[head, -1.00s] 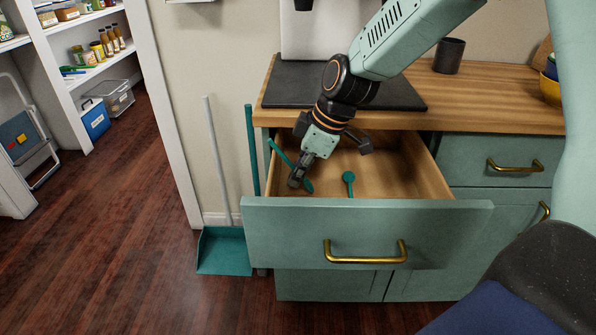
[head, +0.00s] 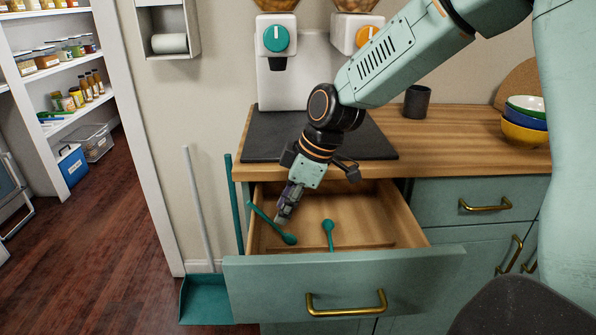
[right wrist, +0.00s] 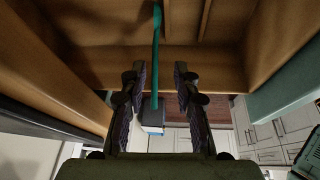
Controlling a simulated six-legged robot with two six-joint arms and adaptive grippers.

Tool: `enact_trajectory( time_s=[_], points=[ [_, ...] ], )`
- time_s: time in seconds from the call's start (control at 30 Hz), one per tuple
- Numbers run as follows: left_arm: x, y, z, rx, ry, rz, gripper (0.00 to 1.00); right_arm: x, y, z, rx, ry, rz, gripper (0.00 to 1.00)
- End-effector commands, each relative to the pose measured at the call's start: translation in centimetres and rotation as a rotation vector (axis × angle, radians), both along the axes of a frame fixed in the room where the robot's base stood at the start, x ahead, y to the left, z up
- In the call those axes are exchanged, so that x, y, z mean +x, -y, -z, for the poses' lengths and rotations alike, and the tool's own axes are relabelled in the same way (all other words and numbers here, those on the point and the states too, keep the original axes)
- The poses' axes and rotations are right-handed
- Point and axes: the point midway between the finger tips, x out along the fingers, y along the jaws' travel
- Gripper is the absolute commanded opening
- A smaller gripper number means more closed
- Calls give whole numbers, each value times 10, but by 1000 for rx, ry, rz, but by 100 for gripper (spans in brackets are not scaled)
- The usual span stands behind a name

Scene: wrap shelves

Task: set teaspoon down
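A teal teaspoon (head: 268,221) is in the left part of the open drawer (head: 345,285), its bowl toward the front and its handle end at the left wall. I cannot tell whether it lies flat. A second teal spoon (head: 328,235) lies apart from it to the right in the drawer. My right gripper (head: 281,216) is inside the drawer, just over the first teaspoon. In the right wrist view the fingers of the right gripper (right wrist: 160,90) are apart, and the teaspoon (right wrist: 156,55) shows between them with gaps on both sides. My left gripper is out of view.
The wooden counter (head: 440,140) carries a dark mat (head: 365,142), a dark cup (head: 417,102) and stacked bowls (head: 525,122). A teal dustpan (head: 205,298) stands on the floor left of the drawer. The drawer's right side has free room.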

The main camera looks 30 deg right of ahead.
Motion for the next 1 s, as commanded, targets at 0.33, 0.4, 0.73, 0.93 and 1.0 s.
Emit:
enact_trajectory(
  time_s=[0.33,0.4,0.73,0.93,1.0],
  points=[
    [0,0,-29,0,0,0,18,-17,17,-60,2,2,0,31],
    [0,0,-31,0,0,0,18,-19,18,-64,2,1,1,31],
    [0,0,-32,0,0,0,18,-21,20,-68,0,-1,0,31],
    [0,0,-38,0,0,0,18,-21,20,-74,0,-1,0,31],
    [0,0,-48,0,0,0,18,-21,20,-85,0,-1,0,31]
  ],
)
